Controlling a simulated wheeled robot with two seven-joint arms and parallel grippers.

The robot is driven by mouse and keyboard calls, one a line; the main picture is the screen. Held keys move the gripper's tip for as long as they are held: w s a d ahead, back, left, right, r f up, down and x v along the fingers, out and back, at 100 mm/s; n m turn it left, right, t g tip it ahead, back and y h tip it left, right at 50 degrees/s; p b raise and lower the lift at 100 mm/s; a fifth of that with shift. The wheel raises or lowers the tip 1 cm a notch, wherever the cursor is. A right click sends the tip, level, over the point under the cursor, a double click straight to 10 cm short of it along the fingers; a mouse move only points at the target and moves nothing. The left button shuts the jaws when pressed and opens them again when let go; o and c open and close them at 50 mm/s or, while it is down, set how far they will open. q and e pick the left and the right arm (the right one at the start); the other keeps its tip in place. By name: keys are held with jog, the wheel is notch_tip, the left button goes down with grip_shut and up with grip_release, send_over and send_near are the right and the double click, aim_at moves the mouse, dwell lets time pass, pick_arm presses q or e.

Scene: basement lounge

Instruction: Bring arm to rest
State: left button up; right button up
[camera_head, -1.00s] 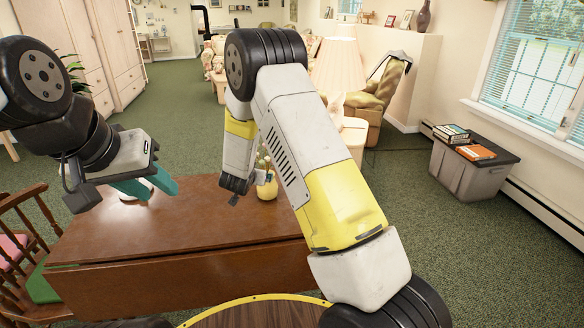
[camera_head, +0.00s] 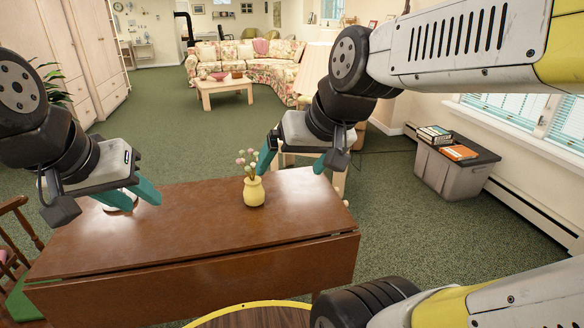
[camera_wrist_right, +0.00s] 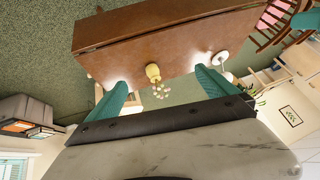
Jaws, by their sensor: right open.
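My right gripper (camera_head: 293,162) is open and empty in the head view. It hangs above the far right edge of the brown table (camera_head: 200,232), to the right of the yellow vase (camera_head: 254,193). In the right wrist view its teal fingers (camera_wrist_right: 165,90) are spread wide, with the vase (camera_wrist_right: 153,72) and its flowers seen between them and nothing held. My left gripper (camera_head: 131,195) is over the left part of the table, its teal fingers apart. A white round object (camera_head: 113,206) is partly hidden behind them and also shows in the right wrist view (camera_wrist_right: 220,57).
A round yellow-rimmed table (camera_head: 250,312) is close in front. A wooden chair (camera_head: 14,235) stands at the left. A grey bin (camera_head: 452,170) with books stands at the right. A coffee table (camera_head: 225,86) and floral sofa (camera_head: 240,62) are farther back. Green carpet lies open between.

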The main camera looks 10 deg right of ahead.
jog(key=shift+s+d+f+h, duration=0.1)
jog(key=shift+s+d, duration=0.15)
jog(key=shift+s, duration=0.3)
jog(key=shift+s+d+f+h, duration=0.1)
jog(key=shift+s+d, duration=0.1)
jog(key=shift+s, duration=0.35)
jog(key=shift+s+d+f+h, duration=0.1)
jog(key=shift+s+d, duration=0.15)
jog(key=shift+s, duration=0.3)
